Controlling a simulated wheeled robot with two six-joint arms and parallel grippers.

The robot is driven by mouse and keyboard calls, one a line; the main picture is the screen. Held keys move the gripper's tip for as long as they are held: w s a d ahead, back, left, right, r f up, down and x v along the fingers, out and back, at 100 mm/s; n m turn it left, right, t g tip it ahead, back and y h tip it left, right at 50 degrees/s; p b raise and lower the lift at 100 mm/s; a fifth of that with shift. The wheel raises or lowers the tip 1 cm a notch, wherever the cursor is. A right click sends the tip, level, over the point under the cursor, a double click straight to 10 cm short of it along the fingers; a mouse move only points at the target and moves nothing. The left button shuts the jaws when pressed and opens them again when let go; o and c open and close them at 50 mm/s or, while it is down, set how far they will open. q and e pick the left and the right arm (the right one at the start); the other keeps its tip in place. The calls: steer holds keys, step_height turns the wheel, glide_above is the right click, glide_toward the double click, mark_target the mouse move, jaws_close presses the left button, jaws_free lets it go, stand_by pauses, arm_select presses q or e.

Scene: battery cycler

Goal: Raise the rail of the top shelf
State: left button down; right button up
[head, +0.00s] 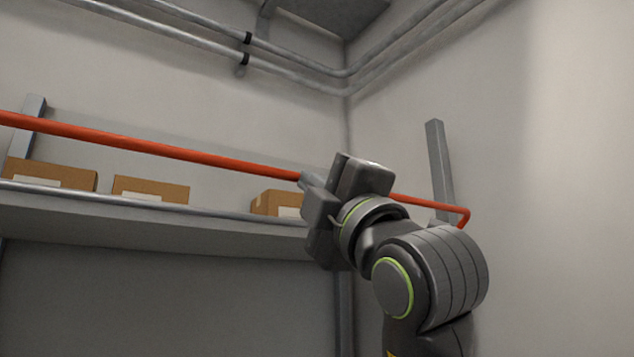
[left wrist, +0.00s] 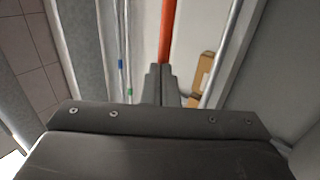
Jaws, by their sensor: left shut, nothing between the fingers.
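The rail (head: 160,148) is a long orange-red bar. In the head view it runs above the front of the top shelf (head: 150,225), from the left edge to a bent-down end at the right. My left gripper (head: 306,181) is shut and empty, and hides part of the rail. In the left wrist view its fingertips (left wrist: 158,70) are together, with the rail (left wrist: 168,30) running up the picture from just beyond them. Whether they touch the rail I cannot tell. My right gripper is in neither view.
Cardboard boxes (head: 150,190) stand on the shelf behind its grey front edge. Grey uprights (head: 440,165) rise at both ends. Pipes (head: 280,72) run along the upper walls. The space right of the shelf is bare wall (head: 560,200).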

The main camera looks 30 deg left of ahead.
arm_select(q)
steer(key=w+a+r+h+p, duration=0.1)
steer(key=a+r+p, duration=0.2)
steer(key=a+r, duration=0.1)
steer(key=shift+w+a+r+g+h, duration=0.2)
steer(key=shift+w+r+g+h, duration=0.15)
steer(key=shift+r, duration=0.25)
stand_by(1.5)
